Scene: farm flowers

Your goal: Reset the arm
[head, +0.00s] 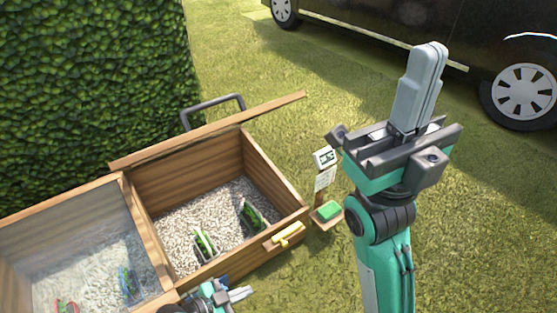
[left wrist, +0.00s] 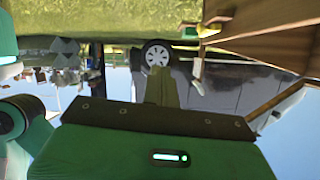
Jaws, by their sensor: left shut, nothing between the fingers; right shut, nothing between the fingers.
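My right gripper (head: 432,50) is raised on the right side of the head view, its fingers pointing up. It is shut and empty. My left gripper (head: 240,293) is low at the bottom of the head view, partly cut off by the frame edge, near the front edge of the wooden box. Its closed fingers also show in the left wrist view (left wrist: 161,88), with nothing between them. The left wrist picture appears upside down.
A wooden box (head: 276,177) with an open lid holds pale gravel and green packets (head: 205,244). A glass-covered section (head: 85,260) is beside it. A small sign stand with a green block (head: 329,210) stands right of it. A hedge (head: 85,90) and dark vehicle (head: 400,20) are behind.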

